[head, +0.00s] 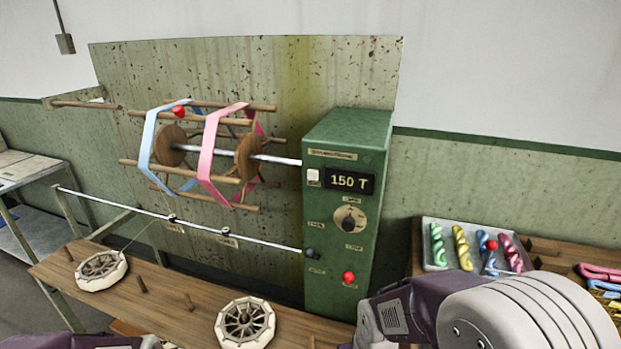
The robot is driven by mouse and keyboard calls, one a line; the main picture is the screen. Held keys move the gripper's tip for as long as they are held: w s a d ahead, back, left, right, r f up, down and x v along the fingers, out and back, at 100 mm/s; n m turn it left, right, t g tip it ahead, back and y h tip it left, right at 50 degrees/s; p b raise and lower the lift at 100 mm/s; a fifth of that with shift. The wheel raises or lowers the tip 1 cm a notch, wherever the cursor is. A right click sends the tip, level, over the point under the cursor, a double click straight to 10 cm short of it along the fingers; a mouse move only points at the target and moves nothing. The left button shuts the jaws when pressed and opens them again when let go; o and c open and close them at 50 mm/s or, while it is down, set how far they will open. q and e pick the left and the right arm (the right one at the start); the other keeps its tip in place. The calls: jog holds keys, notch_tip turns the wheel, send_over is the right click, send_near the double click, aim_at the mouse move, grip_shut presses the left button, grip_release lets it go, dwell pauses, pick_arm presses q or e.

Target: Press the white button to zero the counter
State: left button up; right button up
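The white button (314,175) is a small square on the front of the green machine box (318,225). It sits just left of the dark counter display (349,182), which reads "150 T". Nothing covers the button or the display. Below them are a round dial with a dark knob (349,219) and a red button (348,277). Parts of my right arm show at the bottom right, in front of the bench, and a sliver of my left arm shows at the bottom left. Neither gripper's fingers can be seen.
A reel with blue and pink bands (211,160) stands left of the box, above a metal rod (110,207). Two white spoked wheels (101,269) (245,323) and pegs are on the wooden bench (170,302). A tray (432,226) of coloured skeins is at right.

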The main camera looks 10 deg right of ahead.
grip_shut()
dwell(1.8)
